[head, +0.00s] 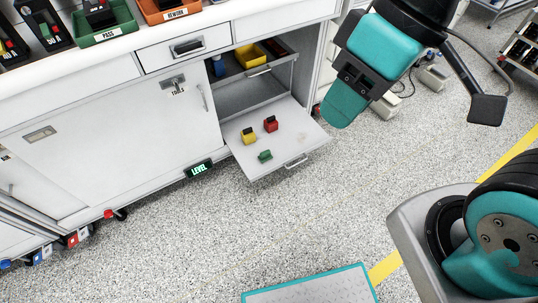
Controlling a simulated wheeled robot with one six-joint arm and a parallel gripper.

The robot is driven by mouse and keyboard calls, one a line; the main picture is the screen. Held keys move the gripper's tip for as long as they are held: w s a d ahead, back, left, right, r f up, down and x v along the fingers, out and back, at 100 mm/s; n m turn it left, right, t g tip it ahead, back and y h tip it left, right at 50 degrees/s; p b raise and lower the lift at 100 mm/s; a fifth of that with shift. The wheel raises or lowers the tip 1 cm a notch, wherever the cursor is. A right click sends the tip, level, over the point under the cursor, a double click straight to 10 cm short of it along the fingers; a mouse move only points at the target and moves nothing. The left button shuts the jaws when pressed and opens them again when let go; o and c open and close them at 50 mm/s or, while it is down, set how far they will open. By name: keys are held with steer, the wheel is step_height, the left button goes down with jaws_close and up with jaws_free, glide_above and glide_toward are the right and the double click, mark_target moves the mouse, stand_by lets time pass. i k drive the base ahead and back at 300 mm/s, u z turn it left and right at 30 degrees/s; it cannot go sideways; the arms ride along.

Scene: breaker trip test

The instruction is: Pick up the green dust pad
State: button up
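A small green block with a raised part, which I take to be the green dust pad (265,155), lies near the front edge of the pulled-out white shelf (290,158). A yellow piece (248,136) and a red piece (271,124), both with dark tops, stand behind it on the same shelf. My arm's teal and black end, with my gripper (357,85), hangs at the upper right in the head view, to the right of the shelf and apart from the pad. I cannot make out its fingertips. Nothing covers the pad.
The white cabinet holds an open upper drawer with a yellow bin (250,56). A green PASS tray (103,22) and an orange REWORK tray (166,10) stand on the countertop. A LEVEL sign (198,169) sits at the cabinet's foot. Speckled floor is free in front.

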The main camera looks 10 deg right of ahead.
mark_target(265, 156)
steer(key=u, duration=0.3)
steer(key=i, duration=1)
steer(key=z, duration=0.3)
